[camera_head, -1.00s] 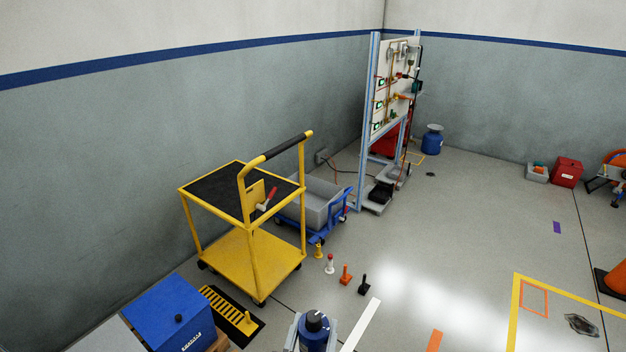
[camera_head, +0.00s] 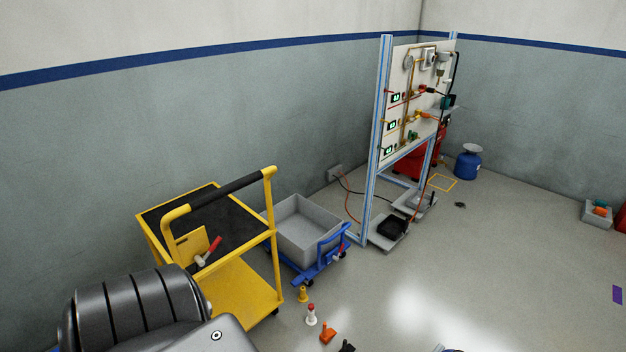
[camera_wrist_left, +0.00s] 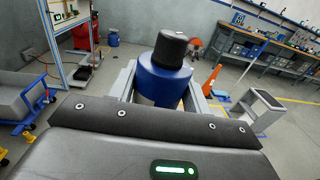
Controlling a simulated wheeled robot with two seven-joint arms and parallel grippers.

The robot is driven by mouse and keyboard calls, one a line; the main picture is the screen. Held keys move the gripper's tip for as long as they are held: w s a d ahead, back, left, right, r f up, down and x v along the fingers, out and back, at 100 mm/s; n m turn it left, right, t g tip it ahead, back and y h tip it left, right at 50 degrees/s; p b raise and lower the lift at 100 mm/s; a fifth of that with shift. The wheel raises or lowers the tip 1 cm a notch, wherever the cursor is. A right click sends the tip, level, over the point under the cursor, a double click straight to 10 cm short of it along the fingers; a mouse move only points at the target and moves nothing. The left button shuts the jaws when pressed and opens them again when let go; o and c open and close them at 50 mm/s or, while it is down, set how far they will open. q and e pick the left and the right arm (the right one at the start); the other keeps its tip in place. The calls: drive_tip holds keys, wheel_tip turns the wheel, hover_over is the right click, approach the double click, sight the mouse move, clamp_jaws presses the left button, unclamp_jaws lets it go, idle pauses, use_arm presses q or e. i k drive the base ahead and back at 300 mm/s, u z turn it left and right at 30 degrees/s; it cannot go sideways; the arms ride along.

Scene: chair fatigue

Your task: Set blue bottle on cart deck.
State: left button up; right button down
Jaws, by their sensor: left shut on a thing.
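The blue bottle (camera_wrist_left: 165,78) with a black cap is in the left wrist view, upright between the grey fingers of my left gripper (camera_wrist_left: 162,92), which is shut on it. Its lower part is hidden by the gripper body. In the head view, the bottle and gripper are not clearly seen. The yellow cart (camera_head: 275,262) stands at the lower left of the head view, with a black upper deck (camera_head: 205,218), a yellow lower shelf and a black-gripped handle. My dark left arm hides its near corner. My right gripper is not in view.
A red-handled tool (camera_head: 208,250) is at the cart's near side. A grey bin on a blue trolley (camera_head: 305,238) stands close right of the cart. Small coloured posts (camera_head: 311,315) stand on the floor before it. A panel rack (camera_head: 412,105) is behind; open floor lies right.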

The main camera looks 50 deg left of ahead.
sight(216, 228)
drive_tip(key=u, duration=0.4)
drive_tip(key=i, duration=1.15)
drive_tip(key=u, duration=1.4)
drive_tip(key=i, duration=0.5)
drive_tip(key=u, duration=0.55)
